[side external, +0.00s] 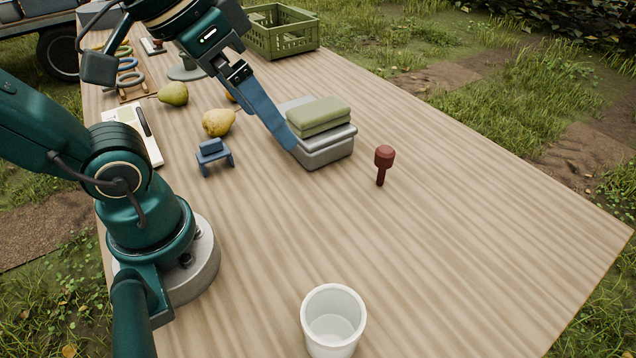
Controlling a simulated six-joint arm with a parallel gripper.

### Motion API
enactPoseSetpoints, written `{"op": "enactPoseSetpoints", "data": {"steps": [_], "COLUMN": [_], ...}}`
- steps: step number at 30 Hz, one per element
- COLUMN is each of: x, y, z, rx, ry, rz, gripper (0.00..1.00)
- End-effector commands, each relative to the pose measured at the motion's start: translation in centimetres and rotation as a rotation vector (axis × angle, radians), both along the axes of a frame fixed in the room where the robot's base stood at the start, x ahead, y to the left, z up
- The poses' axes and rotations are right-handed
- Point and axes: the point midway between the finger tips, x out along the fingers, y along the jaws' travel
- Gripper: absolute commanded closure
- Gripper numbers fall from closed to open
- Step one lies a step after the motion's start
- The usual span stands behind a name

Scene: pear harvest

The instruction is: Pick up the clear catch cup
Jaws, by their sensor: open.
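The catch cup (333,318) stands upright on the wooden table at the bottom of the side external view. It looks whitish and translucent, with its open mouth up and nothing seen inside. Its base is partly cut off by the frame edge. My gripper (284,138) is far from the cup, up the table near a grey box. Its long blue fingers point down and to the right, beside the box's left side. I see nothing held between them. One finger largely overlaps the other in this view.
The grey box (328,152) carries folded green cloths (318,113). A dark red mallet-like tool (384,160) stands right of it. A blue stand (213,156), pears (218,122) and a green crate (282,32) are farther back. The table between box and cup is clear.

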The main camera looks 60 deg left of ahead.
Motion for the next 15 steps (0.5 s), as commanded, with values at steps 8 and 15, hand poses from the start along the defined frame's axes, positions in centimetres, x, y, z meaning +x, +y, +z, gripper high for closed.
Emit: {"op": "enactPoseSetpoints", "data": {"steps": [8,15], "x": [-0.8,-1.6], "y": [-4.4,-9.6], "z": [-1.7,-1.7], "rx": [-0.232,-0.445], "ry": [0.353,0.802], "rz": [0.107,0.271], "gripper": [0.0,0.0]}}
